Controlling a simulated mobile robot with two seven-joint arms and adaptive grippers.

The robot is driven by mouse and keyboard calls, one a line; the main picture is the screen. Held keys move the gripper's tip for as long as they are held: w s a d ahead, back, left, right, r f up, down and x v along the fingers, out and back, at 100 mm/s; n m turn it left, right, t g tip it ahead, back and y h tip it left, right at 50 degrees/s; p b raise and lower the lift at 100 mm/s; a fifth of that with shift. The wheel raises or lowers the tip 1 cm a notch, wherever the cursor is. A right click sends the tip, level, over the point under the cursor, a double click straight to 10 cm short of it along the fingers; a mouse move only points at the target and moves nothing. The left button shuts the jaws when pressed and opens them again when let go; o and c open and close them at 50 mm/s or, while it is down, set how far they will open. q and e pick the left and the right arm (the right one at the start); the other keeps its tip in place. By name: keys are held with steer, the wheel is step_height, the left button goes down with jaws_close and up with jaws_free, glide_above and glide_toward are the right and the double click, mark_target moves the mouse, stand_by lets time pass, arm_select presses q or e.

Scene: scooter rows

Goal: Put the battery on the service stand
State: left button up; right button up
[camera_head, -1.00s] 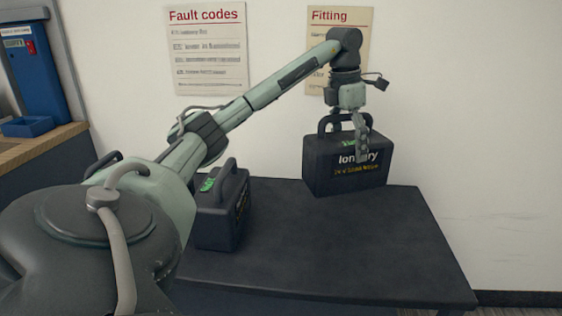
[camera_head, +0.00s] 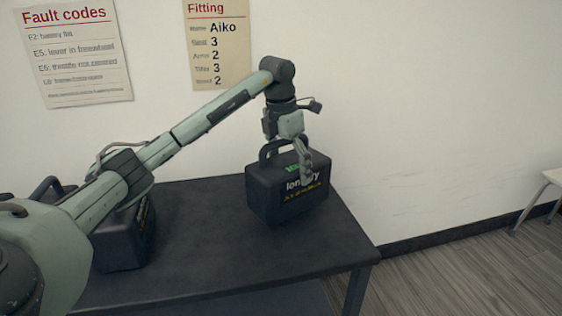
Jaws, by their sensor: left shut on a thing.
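A black battery (camera_head: 284,200) with a top handle and "Ionberry"-like lettering, partly covered, is at the far side of the dark table (camera_head: 240,245). My left gripper (camera_head: 303,165) is shut on this battery at its handle, with a finger in front of its face. The battery is upright; I cannot tell whether its bottom touches the table. A second black battery (camera_head: 125,240) stands on the table at left, partly behind my left arm. The service stand cannot be made out. My right gripper is not in view.
A "Fault codes" poster (camera_head: 75,55) and a "Fitting" sheet (camera_head: 216,45) hang on the white wall behind. The table's right edge is near the held battery. Open wooden floor (camera_head: 470,275) lies to the right, with a pale seat or small table (camera_head: 552,178) at the far right.

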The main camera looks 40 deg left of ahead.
mark_target(284, 163)
arm_select(q)
step_height(284, 163, down, 3)
steer(key=shift+f, duration=0.3)
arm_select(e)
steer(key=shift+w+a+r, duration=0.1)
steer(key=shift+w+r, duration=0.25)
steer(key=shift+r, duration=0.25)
arm_select(q)
steer(key=o, duration=1.6)
steer(key=shift+f, duration=0.15)
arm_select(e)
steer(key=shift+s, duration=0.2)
arm_select(q)
steer(key=shift+s+r, duration=0.1)
steer(key=shift+r, duration=0.3)
steer(key=r, duration=0.3)
steer(key=s+r, duration=0.1)
steer(key=r, duration=0.6)
steer(key=shift+s+a+r, duration=0.2)
steer(key=shift+s+a, duration=0.05)
steer(key=shift+a, duration=0.05)
steer(key=shift+r+p, duration=0.25)
steer(key=shift+p, duration=0.05)
steer(key=shift+r, duration=0.15)
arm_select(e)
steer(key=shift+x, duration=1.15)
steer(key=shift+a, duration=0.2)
